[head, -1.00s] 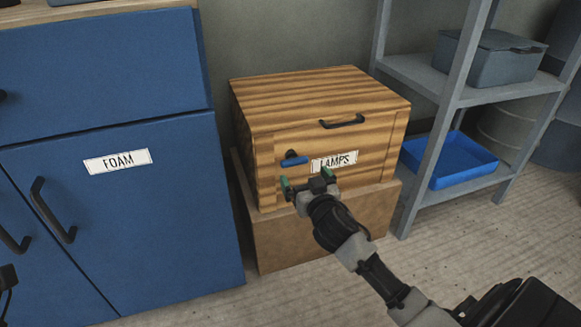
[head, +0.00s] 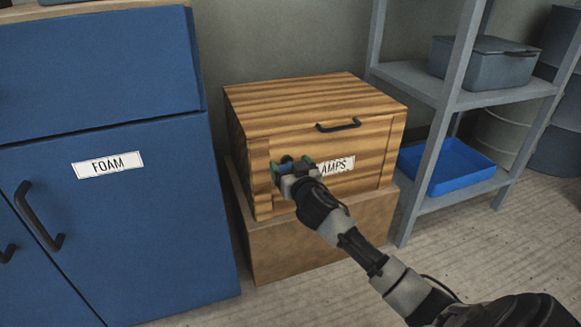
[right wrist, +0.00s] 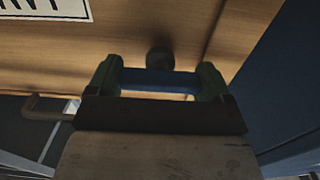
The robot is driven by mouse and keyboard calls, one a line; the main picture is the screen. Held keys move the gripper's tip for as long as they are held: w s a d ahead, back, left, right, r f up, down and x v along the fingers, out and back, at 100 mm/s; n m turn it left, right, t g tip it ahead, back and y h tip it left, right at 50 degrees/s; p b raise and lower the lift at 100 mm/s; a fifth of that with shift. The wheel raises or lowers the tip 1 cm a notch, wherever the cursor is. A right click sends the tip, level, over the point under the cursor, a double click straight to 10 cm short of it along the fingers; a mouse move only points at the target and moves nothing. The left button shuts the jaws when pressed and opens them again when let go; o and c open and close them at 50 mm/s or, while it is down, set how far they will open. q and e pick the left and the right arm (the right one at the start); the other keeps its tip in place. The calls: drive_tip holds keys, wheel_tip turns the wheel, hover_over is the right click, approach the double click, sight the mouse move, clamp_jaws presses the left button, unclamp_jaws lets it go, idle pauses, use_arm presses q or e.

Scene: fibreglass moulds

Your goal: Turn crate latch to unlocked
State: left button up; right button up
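The wooden crate (head: 345,115) has a striped grain, a black handle (head: 338,125) on its front and a label (head: 338,166) partly covered by my gripper. Its latch has a round dark pivot (right wrist: 160,58) and a blue lever (right wrist: 158,81). The fingers hide the lever's ends, so contact is unclear. My left gripper is not in view.
The crate stands on a brown box (head: 300,243). A blue cabinet (head: 120,220) labelled FOAM is close on the left. A grey shelf (head: 430,85) on the right holds a grey lidded bin (head: 485,65) and a blue tray (head: 455,172). The floor in front is clear.

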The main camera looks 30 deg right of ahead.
drive_tip(key=shift+c, duration=1.4)
